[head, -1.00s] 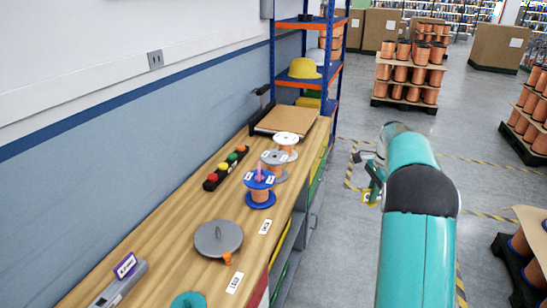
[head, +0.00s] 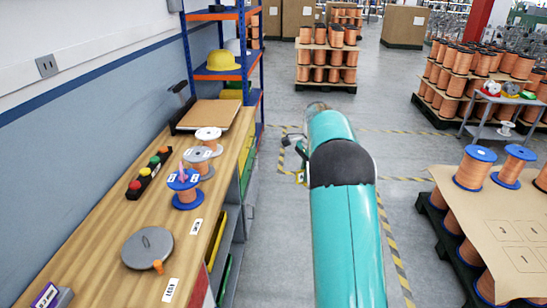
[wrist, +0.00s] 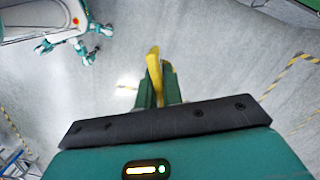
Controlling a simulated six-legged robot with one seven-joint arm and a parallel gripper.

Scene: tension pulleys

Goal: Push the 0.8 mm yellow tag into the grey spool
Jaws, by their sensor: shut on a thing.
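My gripper (wrist: 158,90) is shut on a yellow tag (wrist: 153,66) in the wrist view. The tag sticks out beyond the fingers, with bare floor beyond it. In the head view my gripper (head: 297,158) is small and partly hidden by my arm, out over the aisle to the right of the bench. A bit of yellow shows at its lower end. The grey spool (head: 199,153) stands upright on the bench, between a white spool (head: 208,134) behind it and a blue spool (head: 186,181) in front. The gripper is well apart from it.
The wooden bench (head: 100,225) runs along the left wall. It bears a black block (head: 148,176) with coloured knobs, a grey disc (head: 147,248) and a brown board (head: 208,113). Shelving (head: 222,72) stands behind. Pallets of copper spools (head: 326,66) stand beyond and right; the aisle is open.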

